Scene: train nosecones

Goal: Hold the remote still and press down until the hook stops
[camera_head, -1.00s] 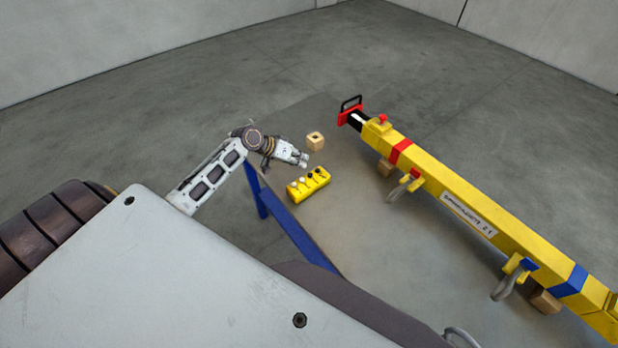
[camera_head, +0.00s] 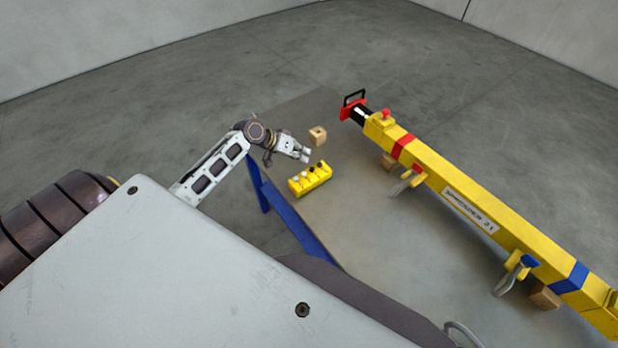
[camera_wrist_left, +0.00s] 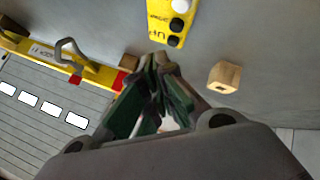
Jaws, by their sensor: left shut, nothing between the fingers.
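The yellow remote (camera_head: 309,180) lies on the grey table top, with white and black buttons along its top. My left gripper (camera_head: 306,157) is shut and empty, just beyond the remote's far side in the head view. In the left wrist view the remote (camera_wrist_left: 170,20) is at the top, with lettering beside its buttons, and my shut fingertips (camera_wrist_left: 160,62) are close below its end. Whether they touch it, I cannot tell. The yellow spreader beam (camera_head: 440,185) lies to the right, with grey hooks (camera_head: 402,184) hanging from it. My right gripper is not in view.
A small wooden block (camera_head: 317,135) with a hole stands beyond my left gripper; it also shows in the left wrist view (camera_wrist_left: 225,77). More wooden blocks (camera_head: 544,296) support the beam. The table (camera_head: 375,235) is clear between remote and beam.

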